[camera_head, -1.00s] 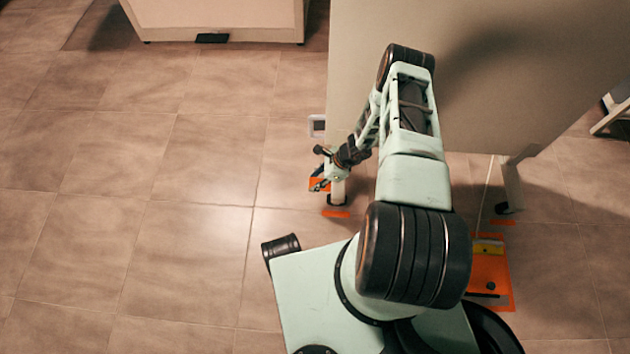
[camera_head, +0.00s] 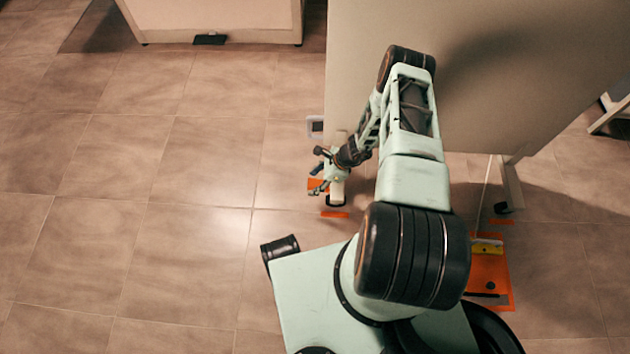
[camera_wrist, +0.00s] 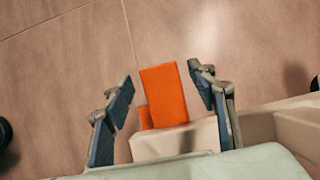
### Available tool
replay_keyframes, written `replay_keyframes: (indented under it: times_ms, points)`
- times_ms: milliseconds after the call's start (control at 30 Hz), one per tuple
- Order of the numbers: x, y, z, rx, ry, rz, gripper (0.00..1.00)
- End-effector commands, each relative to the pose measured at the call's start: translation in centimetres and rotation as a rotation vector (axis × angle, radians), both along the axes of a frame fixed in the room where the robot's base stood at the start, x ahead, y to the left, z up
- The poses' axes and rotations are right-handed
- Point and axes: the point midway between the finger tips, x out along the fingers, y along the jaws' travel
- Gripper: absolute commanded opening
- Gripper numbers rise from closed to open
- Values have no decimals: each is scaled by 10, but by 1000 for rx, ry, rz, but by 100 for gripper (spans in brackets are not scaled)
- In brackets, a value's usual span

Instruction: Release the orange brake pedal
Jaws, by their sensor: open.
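The orange brake pedal (camera_wrist: 164,95) shows in the wrist view as a flat orange block against the tiled floor, beside a pale frame part. My gripper (camera_wrist: 162,77) is open, with one finger left of the pedal and the other right of it. Gaps show on both sides, and I see no contact. The height between the fingertips and the pedal is hard to judge. In the head view, my gripper (camera_head: 318,174) is low beside a pale leg, with the orange pedal (camera_head: 316,185) partly hidden behind the fingers.
A large pale panel (camera_head: 460,90) stands at the upper right, close to my arm. Orange floor marks (camera_head: 335,214) lie near its legs. An orange plate with a yellow strip (camera_head: 490,270) lies right of my base. A pale cabinet (camera_head: 215,18) stands at the back. Tiled floor left is clear.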

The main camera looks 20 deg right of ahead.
Motion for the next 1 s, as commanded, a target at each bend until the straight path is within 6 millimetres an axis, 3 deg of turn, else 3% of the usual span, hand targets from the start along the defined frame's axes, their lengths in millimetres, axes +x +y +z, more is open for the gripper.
replay_keyframes:
  times_ms: [167,700,1000]
  points:
    - [-1,-5,10,0,0,-1,52]
    - [-15,-49,91,-1,-1,-1,52]
    - [-18,-55,105,0,0,-1,52]
